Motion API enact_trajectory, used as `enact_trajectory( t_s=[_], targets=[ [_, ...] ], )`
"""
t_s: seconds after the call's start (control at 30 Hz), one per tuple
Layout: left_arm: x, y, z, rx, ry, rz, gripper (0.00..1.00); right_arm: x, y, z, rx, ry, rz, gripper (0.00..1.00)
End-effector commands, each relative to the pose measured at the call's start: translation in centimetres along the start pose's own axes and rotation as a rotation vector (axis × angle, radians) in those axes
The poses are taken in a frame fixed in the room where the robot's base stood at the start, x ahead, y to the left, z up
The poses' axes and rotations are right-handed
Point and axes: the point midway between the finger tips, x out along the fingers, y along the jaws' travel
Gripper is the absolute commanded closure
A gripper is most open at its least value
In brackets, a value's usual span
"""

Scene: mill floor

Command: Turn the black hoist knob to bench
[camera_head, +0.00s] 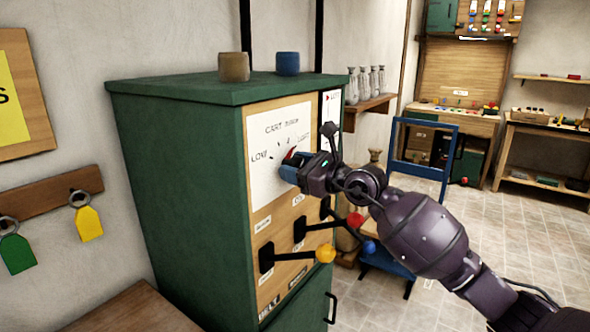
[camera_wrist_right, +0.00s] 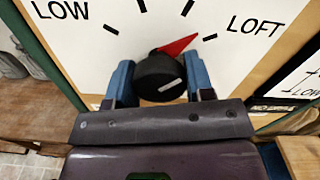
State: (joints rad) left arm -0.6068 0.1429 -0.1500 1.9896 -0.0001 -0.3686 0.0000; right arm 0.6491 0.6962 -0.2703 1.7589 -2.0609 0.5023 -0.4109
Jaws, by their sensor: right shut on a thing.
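The black knob (camera_wrist_right: 160,80) sits on a white dial plate (camera_head: 277,140) on the front of a green cabinet. Its red pointer (camera_wrist_right: 178,46) points up and right in the right wrist view, between the top ticks and the word LOFT. LOW stands at the dial's left; I cannot read a bench label. My right gripper (camera_head: 292,171) reaches the dial from the right in the head view. Its blue fingers close on both sides of the knob in the right wrist view. In the head view the gripper hides most of the knob. My left gripper is not in view.
Below the dial, levers with a yellow ball (camera_head: 325,249), a red ball (camera_head: 355,219) and a blue ball (camera_head: 370,246) stick out from the cabinet (camera_head: 180,180). Two cups stand on its top. A blue-framed cart (camera_head: 425,171) stands behind my right arm. Tiled floor is clear at the right.

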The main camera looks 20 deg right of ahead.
Motion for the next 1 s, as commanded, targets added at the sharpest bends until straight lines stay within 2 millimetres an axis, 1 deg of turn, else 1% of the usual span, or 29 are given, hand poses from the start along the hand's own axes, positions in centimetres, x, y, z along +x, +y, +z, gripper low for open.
enact_trajectory(
  t_s=[0.03,0.33,0.5,0.73,1.0],
  targets=[
    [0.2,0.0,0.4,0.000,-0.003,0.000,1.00,0.0,0.0,-0.2,-0.040,0.001,0.000,0.75],
    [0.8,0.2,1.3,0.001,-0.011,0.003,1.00,0.0,0.0,-0.1,-0.262,0.000,0.000,0.75],
    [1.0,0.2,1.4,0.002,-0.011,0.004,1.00,0.0,-0.1,-0.1,-0.351,0.000,0.000,0.75],
    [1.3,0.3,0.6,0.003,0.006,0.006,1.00,0.0,-0.1,0.0,-0.416,0.000,0.000,0.75],
    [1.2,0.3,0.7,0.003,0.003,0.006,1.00,0.0,-0.1,0.1,-0.430,-0.001,-0.001,0.75]
  ],
)
